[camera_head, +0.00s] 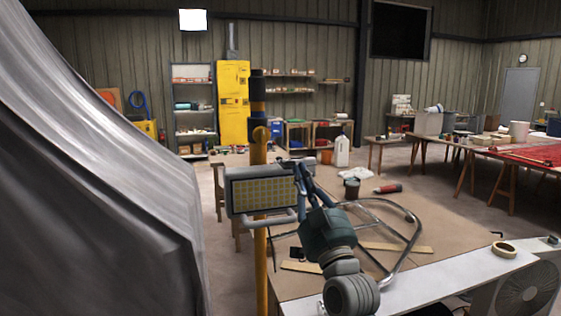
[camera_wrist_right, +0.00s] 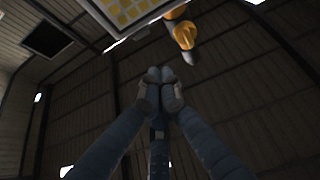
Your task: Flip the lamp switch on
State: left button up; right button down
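The work lamp (camera_head: 262,192) is a grey-framed panel with a yellow grid face, mounted on a yellow pole (camera_head: 260,275) with a dark band near its top. I cannot make out its switch or whether it is lit. My right gripper (camera_head: 301,172) is at the right edge of the lamp head. In the right wrist view its fingertips (camera_wrist_right: 161,78) are together with nothing between them. That view also shows the lamp's panel edge (camera_wrist_right: 125,12) above the fingertips and a yellow-and-grey knob-like part (camera_wrist_right: 184,36) just beyond them. My left gripper is not in view.
A large grey cover (camera_head: 100,170) fills the left side. A fan (camera_head: 528,290) is at lower right.

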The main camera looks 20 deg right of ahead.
notch_tip(320, 180, up, 6)
jog(key=p, duration=0.4)
send_over(288, 161)
jog(key=s, duration=0.1)
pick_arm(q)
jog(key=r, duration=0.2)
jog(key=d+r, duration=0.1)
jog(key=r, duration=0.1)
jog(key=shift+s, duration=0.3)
pick_arm(e)
jog(key=f, duration=0.2)
jog(key=s+f, duration=0.1)
jog(key=f, duration=0.1)
jog(key=shift+d+f, duration=0.1)
jog(key=shift+f, duration=0.2)
jog(key=shift+f, duration=0.1)
